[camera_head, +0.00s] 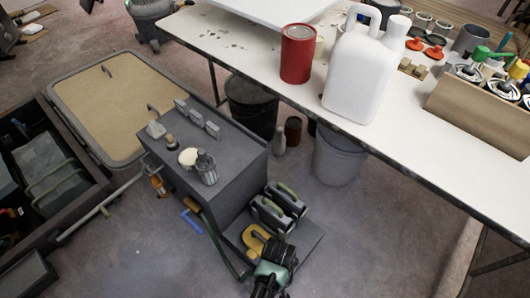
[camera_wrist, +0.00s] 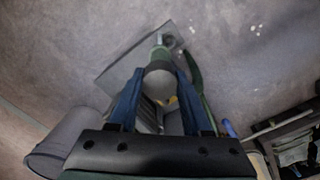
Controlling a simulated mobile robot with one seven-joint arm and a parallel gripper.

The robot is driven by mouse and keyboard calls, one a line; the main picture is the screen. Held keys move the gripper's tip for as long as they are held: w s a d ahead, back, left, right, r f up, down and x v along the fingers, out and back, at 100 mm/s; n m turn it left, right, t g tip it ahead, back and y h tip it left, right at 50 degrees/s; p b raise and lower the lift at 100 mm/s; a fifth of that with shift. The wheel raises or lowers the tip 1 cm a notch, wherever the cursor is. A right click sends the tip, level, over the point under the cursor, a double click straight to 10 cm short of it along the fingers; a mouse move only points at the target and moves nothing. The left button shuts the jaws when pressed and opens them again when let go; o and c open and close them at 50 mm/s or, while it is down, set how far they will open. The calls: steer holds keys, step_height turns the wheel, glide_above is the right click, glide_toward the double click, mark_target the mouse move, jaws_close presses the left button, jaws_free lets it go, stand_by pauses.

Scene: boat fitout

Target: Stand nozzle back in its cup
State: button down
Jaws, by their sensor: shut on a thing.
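My gripper (camera_wrist: 160,74) has its two blue fingers closed on the nozzle (camera_wrist: 159,54), a grey rounded body with a green end, seen in the wrist view. The nozzle's green end points away from the wrist camera, above the dark base plate (camera_wrist: 120,72). A small round grey ring (camera_wrist: 169,41), probably the cup, shows just past the nozzle's tip near the plate's corner. The nozzle is apart from or only overlapping it; I cannot tell which. In the head view my gripper (camera_head: 279,252) is over the plate's front edge and hides the nozzle and cup.
A dark cabinet (camera_head: 232,185) stands behind the plate, with several items on top. Grey cases (camera_head: 270,215) and a yellow coil (camera_head: 252,243) sit on the plate. A green hose (camera_wrist: 196,80) runs beside my gripper. A grey bucket (camera_head: 338,160) stands right, under the table.

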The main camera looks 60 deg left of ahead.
step_height(320, 180, down, 14)
steer(key=s+a+n+b, duration=0.2)
steer(key=b, duration=1)
steer(key=shift+a, duration=0.2)
steer(key=shift+f, duration=0.1)
steer(key=shift+f+b, duration=1.85)
steer(key=shift+f, duration=0.6)
steer(key=shift+c, duration=1.4)
jaws_free()
step_height(320, 180, up, 13)
steer(key=p, duration=0.7)
